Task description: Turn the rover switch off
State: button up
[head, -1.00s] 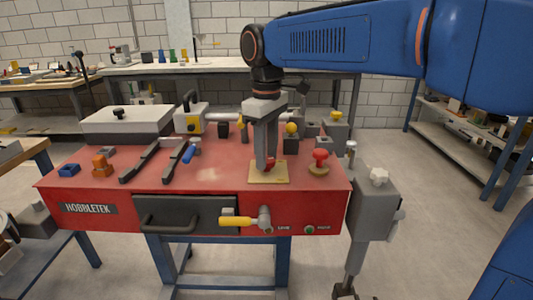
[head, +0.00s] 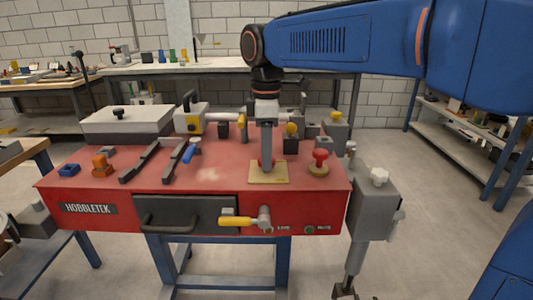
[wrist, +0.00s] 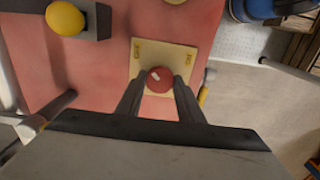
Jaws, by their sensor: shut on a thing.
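The switch is a round red knob (wrist: 161,80) on a square yellowish plate (head: 256,178) on the red bench top. In the wrist view a small white mark shows on the knob, toward its upper left. The plate (wrist: 178,52) has two small dark labels near its far corners, too small to read. My gripper (head: 266,166) points straight down over the plate. In the wrist view its two fingers (wrist: 159,90) are shut on the knob, one on each side. In the head view the fingers hide most of the knob.
A red mushroom button (head: 320,158) stands just right of the plate. A yellow-handled lever (head: 238,221) sticks out of the front panel below. Grey blocks with a yellow ball (head: 292,129) stand behind. The red top left of the plate is clear.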

dwell(0.3)
jog(key=o, duration=1)
jog(key=shift+o, duration=0.2)
notch_tip(320, 180, up, 18)
jog(key=shift+f, duration=0.25)
